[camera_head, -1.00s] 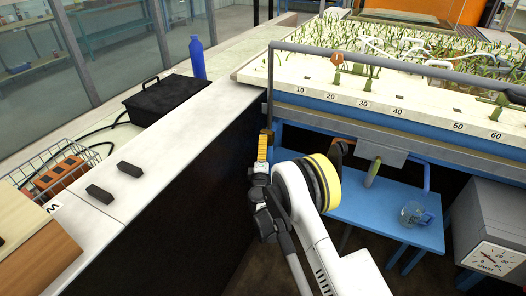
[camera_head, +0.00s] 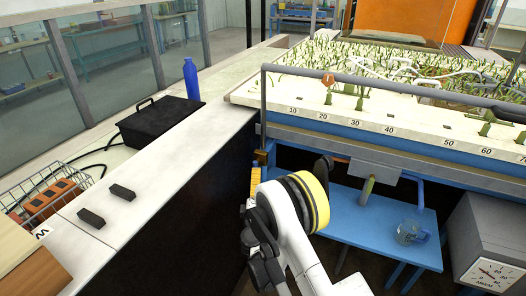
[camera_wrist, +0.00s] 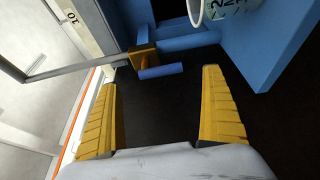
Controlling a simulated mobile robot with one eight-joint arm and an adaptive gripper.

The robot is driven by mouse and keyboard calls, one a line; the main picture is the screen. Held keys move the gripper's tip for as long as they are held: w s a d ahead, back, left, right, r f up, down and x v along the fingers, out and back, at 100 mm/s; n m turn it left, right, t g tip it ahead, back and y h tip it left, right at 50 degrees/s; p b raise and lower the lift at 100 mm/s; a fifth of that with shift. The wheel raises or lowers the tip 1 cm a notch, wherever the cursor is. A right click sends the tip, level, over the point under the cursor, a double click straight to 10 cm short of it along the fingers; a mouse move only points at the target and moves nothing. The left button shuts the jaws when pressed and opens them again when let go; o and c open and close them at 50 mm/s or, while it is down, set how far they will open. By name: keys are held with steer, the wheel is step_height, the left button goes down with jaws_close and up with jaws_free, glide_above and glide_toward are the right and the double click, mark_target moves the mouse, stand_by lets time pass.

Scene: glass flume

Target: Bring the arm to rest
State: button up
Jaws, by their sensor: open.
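My gripper (camera_head: 256,181) is in the gap between the pale counter and the blue-framed planted tank in the head view. One yellow finger shows there, and my white arm hides much of the rest. In the wrist view my gripper (camera_wrist: 160,112) has its two yellow fingers wide apart, with nothing between them but dark floor. My arm (camera_head: 290,225) is bent at the joint with the yellow band, in front of the low blue table.
The tank's numbered edge (camera_head: 360,124) is just beyond my gripper. A blue table (camera_head: 370,215) holds a clear jug (camera_head: 408,233). A grey box with a dial (camera_head: 490,240) stands right. The counter (camera_head: 165,165) bears dark blocks, a black case (camera_head: 160,122) and a blue bottle (camera_head: 191,80).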

steer(key=d+r+m+g+h, duration=0.4)
steer(key=d+r+m, duration=0.4)
steer(key=d+r, duration=0.8)
steer(key=s+d+r+m+g, duration=0.1)
steer(key=s+d+r+m, duration=0.1)
steer(key=s+d+r, duration=0.3)
steer(key=s+d+r+m+g, duration=0.2)
steer(key=s+d+m, duration=0.15)
steer(key=s, duration=0.35)
steer(key=s+d+f+m+g+y, duration=0.1)
steer(key=s+m+g, duration=0.1)
steer(key=s, duration=1.1)
steer(key=s+d+f+m+g+y, duration=0.1)
steer(key=s+m+g+y, duration=0.1)
steer(key=s, duration=1.2)
steer(key=shift+d+f+m, duration=0.2)
steer(key=shift+f+m, duration=0.05)
steer(key=shift+m, duration=0.2)
